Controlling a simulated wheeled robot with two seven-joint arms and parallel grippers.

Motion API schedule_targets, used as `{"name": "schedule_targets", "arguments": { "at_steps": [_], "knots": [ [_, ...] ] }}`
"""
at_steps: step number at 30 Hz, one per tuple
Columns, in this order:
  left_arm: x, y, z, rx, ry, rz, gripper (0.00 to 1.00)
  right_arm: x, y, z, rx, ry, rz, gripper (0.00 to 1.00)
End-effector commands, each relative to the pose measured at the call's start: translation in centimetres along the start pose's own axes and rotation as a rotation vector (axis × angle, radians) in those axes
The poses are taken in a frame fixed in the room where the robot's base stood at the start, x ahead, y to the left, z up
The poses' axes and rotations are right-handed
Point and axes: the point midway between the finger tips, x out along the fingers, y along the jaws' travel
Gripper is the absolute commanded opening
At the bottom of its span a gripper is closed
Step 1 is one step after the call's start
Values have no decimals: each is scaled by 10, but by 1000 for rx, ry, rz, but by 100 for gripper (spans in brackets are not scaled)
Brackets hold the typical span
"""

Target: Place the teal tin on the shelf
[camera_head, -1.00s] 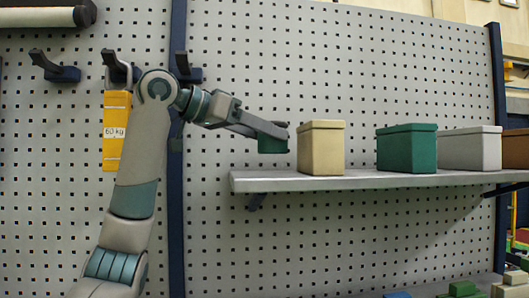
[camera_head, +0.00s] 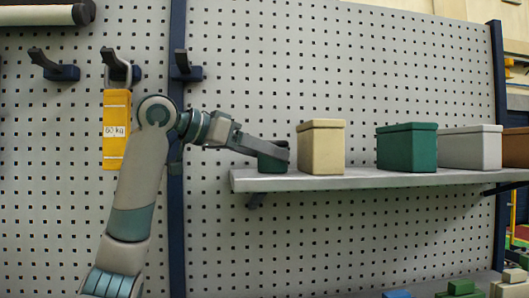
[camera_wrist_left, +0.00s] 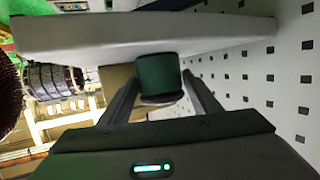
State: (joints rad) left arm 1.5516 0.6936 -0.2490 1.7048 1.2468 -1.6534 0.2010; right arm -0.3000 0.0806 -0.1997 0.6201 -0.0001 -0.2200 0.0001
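The teal tin (camera_head: 272,164) is at the left end of the grey shelf (camera_head: 330,183), left of the beige box. Its underside is at the level of the shelf top; I cannot tell whether it touches. My left gripper (camera_head: 277,151) reaches it from the left, with its fingers along the tin's sides. In the left wrist view the tin (camera_wrist_left: 158,74) sits between the two fingertips of the gripper (camera_wrist_left: 160,82), which look closed against it. The shelf (camera_wrist_left: 90,34) appears above the tin in that tilted view. My right gripper is not in view.
A beige box (camera_head: 321,148), a green box (camera_head: 407,150), a pale grey box (camera_head: 470,149) and a brown box (camera_head: 515,148) stand in a row on the shelf. A perforated wall panel (camera_head: 330,240) is behind. Hooks and a yellow tag (camera_head: 116,140) are at the left.

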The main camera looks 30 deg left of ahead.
Motion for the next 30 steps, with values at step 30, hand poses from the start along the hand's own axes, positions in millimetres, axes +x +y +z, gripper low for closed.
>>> {"name": "schedule_targets", "arguments": {
  "at_steps": [30],
  "knots": [
    [-79, -1, -1, -1, 3, -3, 70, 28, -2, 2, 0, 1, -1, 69]
  ]
}}
